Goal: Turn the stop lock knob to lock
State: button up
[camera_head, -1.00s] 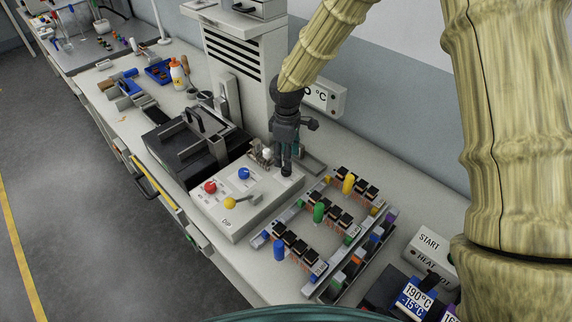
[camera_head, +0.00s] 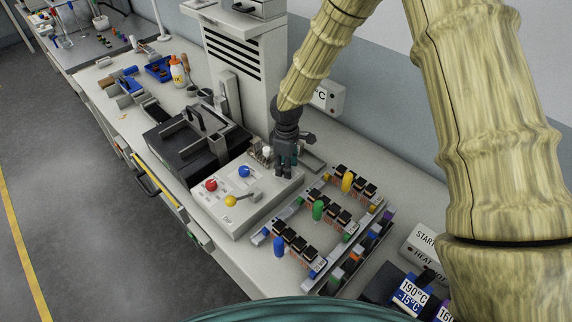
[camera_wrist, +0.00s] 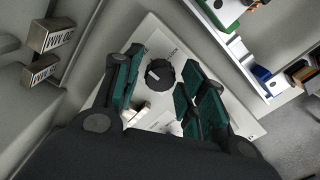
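The black round knob (camera_wrist: 160,74) with a white pointer mark sits on a pale panel in the wrist view. My gripper (camera_wrist: 158,92) is open, with its green-padded fingers apart on the left and right of the knob. I cannot tell whether either finger touches it. In the head view my gripper (camera_head: 285,168) points down over the back right part of the pale control box (camera_head: 232,212) and hides the knob.
A connector rack (camera_head: 319,262) stands close on the right. A black machine (camera_head: 185,145) stands on the left. A tall vented cabinet (camera_head: 240,55) rises behind.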

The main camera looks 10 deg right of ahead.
jog(key=c, duration=0.6)
jog(key=shift+c, duration=0.2)
jog(key=shift+m, duration=0.4)
jog(key=shift+f+m+b, duration=0.1)
jog(key=shift+m+b, duration=0.35)
jog(key=shift+m, duration=0.55)
jog(key=m+b, duration=0.1)
jog(key=m, duration=0.3)
jog(key=shift+m, duration=0.3)
jog(key=m, duration=0.5)
jog(key=shift+a+m, duration=0.1)
jog(key=shift+m, duration=2.4)
jog(key=shift+s, duration=0.1)
